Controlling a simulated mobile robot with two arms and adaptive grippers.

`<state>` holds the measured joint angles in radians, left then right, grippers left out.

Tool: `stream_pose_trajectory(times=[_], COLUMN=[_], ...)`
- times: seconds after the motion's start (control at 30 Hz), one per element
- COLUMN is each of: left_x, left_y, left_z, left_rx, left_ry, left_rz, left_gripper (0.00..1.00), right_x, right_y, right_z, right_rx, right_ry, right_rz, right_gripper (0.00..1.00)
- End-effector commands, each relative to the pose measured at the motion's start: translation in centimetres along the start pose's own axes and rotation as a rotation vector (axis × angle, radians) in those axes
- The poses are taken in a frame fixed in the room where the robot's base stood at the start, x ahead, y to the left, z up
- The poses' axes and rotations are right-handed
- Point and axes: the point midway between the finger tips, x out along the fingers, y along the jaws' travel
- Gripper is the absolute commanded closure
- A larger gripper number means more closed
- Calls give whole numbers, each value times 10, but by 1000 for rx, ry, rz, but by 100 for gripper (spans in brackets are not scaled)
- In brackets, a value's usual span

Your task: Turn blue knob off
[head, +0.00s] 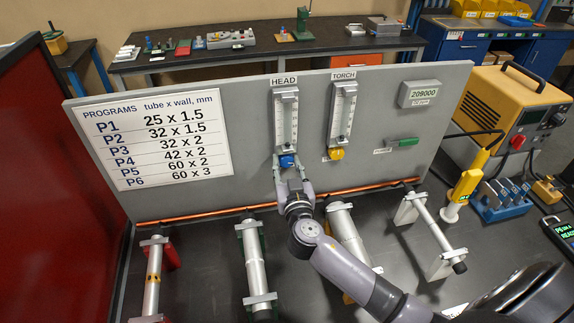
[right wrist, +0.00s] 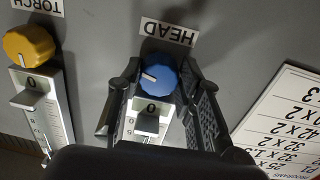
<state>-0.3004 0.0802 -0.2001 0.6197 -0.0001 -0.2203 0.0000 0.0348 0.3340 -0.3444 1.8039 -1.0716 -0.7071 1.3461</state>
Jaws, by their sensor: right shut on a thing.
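The blue knob (head: 287,161) sits at the foot of the clear flow tube labelled HEAD (head: 285,115) on the grey panel. It shows close up in the right wrist view (right wrist: 158,75), with a white pointer line toward the left of that picture. My right gripper (head: 289,171) reaches up to the panel and is shut on the blue knob, with one black finger on each side of it. My left gripper is not in view.
A yellow knob (head: 336,153) sits under the TORCH tube (head: 341,110), just right of the blue knob. A copper tube (head: 215,210) runs along the panel's foot. Metal roller stands (head: 254,262) occupy the table in front. A program chart (head: 152,137) hangs at left.

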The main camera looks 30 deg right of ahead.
Motion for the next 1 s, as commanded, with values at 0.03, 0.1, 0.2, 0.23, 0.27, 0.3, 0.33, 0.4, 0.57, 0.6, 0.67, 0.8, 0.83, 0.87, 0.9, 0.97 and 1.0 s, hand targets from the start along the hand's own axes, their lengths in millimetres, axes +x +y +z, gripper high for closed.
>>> stream_pose_trajectory(times=[0.03, 0.1, 0.2, 0.23, 0.27, 0.3, 0.33, 0.4, 0.57, 0.6, 0.67, 0.8, 0.83, 0.87, 0.9, 0.97, 1.0], left_x=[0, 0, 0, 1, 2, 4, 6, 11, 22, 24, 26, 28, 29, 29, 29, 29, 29], left_y=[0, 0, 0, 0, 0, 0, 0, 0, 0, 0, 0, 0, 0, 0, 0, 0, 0], left_z=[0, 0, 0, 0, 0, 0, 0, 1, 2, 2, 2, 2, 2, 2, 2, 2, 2], left_rx=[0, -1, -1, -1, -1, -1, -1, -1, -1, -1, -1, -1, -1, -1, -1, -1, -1], left_ry=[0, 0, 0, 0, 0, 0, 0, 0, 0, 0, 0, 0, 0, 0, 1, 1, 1], left_rz=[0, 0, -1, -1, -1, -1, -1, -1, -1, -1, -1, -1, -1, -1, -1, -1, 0], left_gripper=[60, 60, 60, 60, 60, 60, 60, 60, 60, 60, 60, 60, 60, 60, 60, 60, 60], right_x=[0, 0, 0, 0, 0, 0, 0, 0, 0, 0, 0, 0, 0, 0, 0, 0, 0], right_y=[0, 0, 0, 0, 0, 0, 0, 0, 1, 1, 1, 1, 1, 1, 1, 1, 1], right_z=[0, 0, 0, 1, 1, 2, 2, 4, 3, 3, 3, 1, 1, 1, 0, 0, 0], right_rx=[0, 0, -1, -5, -11, -24, -38, -86, -240, -279, -337, -442, -458, -471, -483, -494, -497], right_ry=[0, 0, 0, 0, 0, 1, 2, 4, 11, 12, 14, 19, 20, 20, 21, 21, 21], right_rz=[0, 0, 1, 1, 1, 1, 1, 1, 1, 1, 1, 0, 0, 0, 0, 0, 0], right_gripper=[88, 93, 95, 95, 95, 95, 95, 95, 95, 95, 95, 95, 95, 95, 95, 95, 95])
